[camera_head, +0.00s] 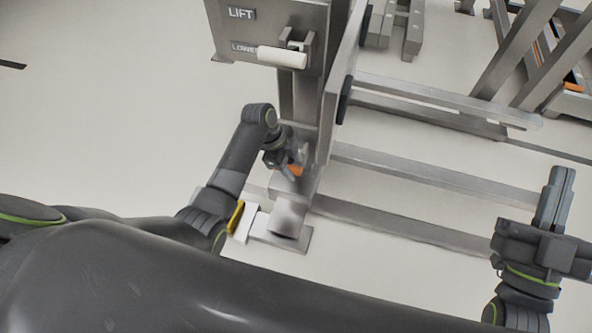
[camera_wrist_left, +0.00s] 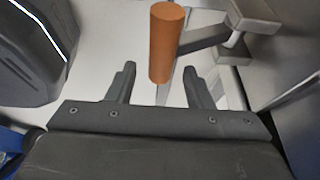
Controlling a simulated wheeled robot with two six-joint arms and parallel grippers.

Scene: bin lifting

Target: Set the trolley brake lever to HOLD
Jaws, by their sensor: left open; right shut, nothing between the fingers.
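The orange grip of a lever (camera_wrist_left: 166,42), which I take to be the brake lever, stands in the left wrist view in line with the gap between my left gripper's fingers (camera_wrist_left: 159,78). The fingers are apart, one on each side of its lower end, with no clear contact. In the head view, a bit of orange (camera_head: 295,170) shows beside my left gripper (camera_head: 284,163), low by the steel post. The rest of the lever is mostly hidden there, and no HOLD mark is readable. My right gripper (camera_head: 563,180) is shut and empty at the far right.
A steel panel (camera_head: 268,35) marked LIFT and LOWER, with a white-handled lever (camera_head: 282,57), stands above my left gripper. Low steel rails (camera_head: 400,225) run rightward from the post. A yellow and white piece (camera_head: 238,218) lies near my left arm. Open floor (camera_head: 120,120) is at left.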

